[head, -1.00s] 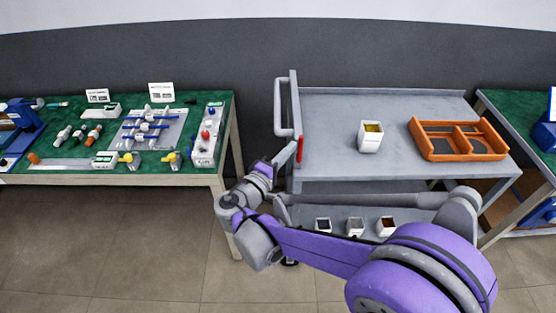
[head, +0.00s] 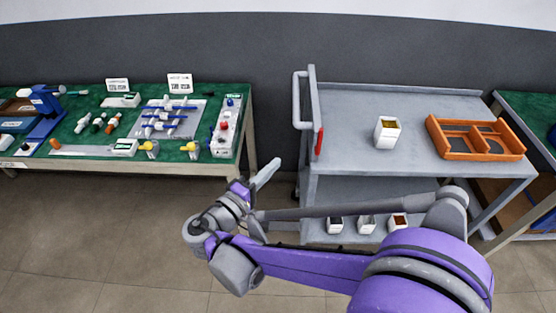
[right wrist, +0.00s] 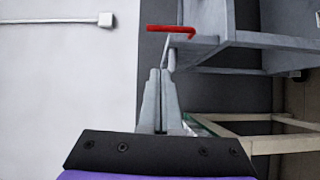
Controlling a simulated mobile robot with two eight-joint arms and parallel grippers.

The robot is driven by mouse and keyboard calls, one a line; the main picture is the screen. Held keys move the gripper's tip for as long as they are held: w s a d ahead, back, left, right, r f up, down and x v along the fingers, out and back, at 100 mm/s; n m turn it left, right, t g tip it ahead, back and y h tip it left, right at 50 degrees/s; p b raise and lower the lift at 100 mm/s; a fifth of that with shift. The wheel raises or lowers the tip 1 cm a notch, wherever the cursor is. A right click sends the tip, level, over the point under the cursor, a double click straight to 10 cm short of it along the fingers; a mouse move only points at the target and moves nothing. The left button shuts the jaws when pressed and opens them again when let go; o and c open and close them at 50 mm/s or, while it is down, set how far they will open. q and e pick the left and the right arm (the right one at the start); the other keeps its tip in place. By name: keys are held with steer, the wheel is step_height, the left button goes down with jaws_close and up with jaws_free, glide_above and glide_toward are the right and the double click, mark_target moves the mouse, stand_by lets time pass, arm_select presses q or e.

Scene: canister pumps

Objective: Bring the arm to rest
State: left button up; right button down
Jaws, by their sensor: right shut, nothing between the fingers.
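My right arm reaches in from the lower right of the head view, with its purple and grey links folded toward the middle. My right gripper (head: 267,174) is in the gap between the green-topped bench and the grey cart, in front of them. In the right wrist view the two fingers (right wrist: 160,74) are together, with nothing between them. My left gripper is not in view.
The grey cart (head: 345,165) carries a white canister (head: 387,132) and an orange tray (head: 434,131); several small containers stand on its lower shelf. A red handle (head: 319,141) is near my gripper. The green bench (head: 75,118) at left holds tools and valves. Floor in front is clear.

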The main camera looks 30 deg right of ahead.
stand_by(0.5)
steer(key=s+d+f+g+y+p, duration=0.3)
steer(key=s+d+f+y+p, duration=0.15)
steer(key=s+y, duration=0.3)
steer(key=s+a+m+t+y+p, duration=0.1)
steer(key=s+a+m+y+p, duration=0.3)
steer(key=s+a+y, duration=0.3)
steer(key=shift+a+y, duration=0.75)
steer(key=shift+a, duration=0.45)
steer(key=shift+s+d+f+m, duration=0.1)
steer(key=shift+s+m, duration=0.1)
steer(key=shift+m, duration=0.1)
